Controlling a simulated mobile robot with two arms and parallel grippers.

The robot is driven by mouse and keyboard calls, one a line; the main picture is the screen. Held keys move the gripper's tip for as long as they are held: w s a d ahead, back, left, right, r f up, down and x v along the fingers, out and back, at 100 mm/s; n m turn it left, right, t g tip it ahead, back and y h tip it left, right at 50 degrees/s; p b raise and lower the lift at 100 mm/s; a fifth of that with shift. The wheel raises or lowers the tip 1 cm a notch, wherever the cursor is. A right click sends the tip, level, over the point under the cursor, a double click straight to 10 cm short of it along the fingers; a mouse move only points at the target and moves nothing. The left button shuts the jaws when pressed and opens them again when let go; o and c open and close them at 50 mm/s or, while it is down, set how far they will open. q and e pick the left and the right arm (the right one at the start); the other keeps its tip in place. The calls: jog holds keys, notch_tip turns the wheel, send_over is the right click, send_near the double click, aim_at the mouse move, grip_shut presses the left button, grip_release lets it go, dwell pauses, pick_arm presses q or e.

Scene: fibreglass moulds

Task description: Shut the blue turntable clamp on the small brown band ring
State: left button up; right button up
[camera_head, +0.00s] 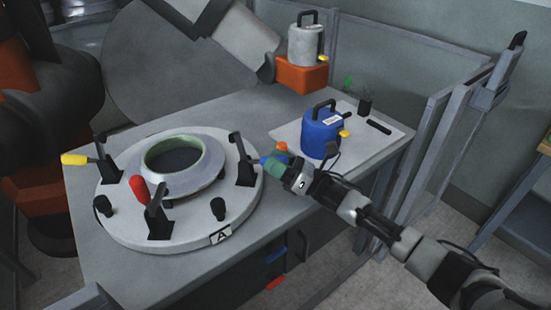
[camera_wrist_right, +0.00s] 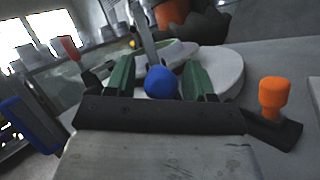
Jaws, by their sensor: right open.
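The blue clamp (camera_head: 245,160) stands at the right rim of the round pale turntable (camera_head: 125,232). Its blue handle end (camera_head: 265,160) points outward toward my right gripper (camera_head: 273,167). In the right wrist view the blue knob (camera_wrist_right: 161,82) sits between the two green fingertips of my open right gripper (camera_wrist_right: 160,80). I cannot tell whether either finger touches it. A ring (camera_head: 200,172) lies in the middle of the turntable; it looks pale grey-green rather than brown. My left gripper is not in view.
The turntable also carries a yellow-handled clamp (camera_head: 75,159) and a red-handled clamp (camera_head: 138,188). An orange knob (camera_head: 281,147) is close beside my right gripper, also in the wrist view (camera_wrist_right: 273,92). A blue canister (camera_head: 320,135) stands on a white board behind it.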

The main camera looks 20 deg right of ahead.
jog(key=shift+a, duration=0.1)
grip_shut()
jog(key=shift+r, duration=0.1)
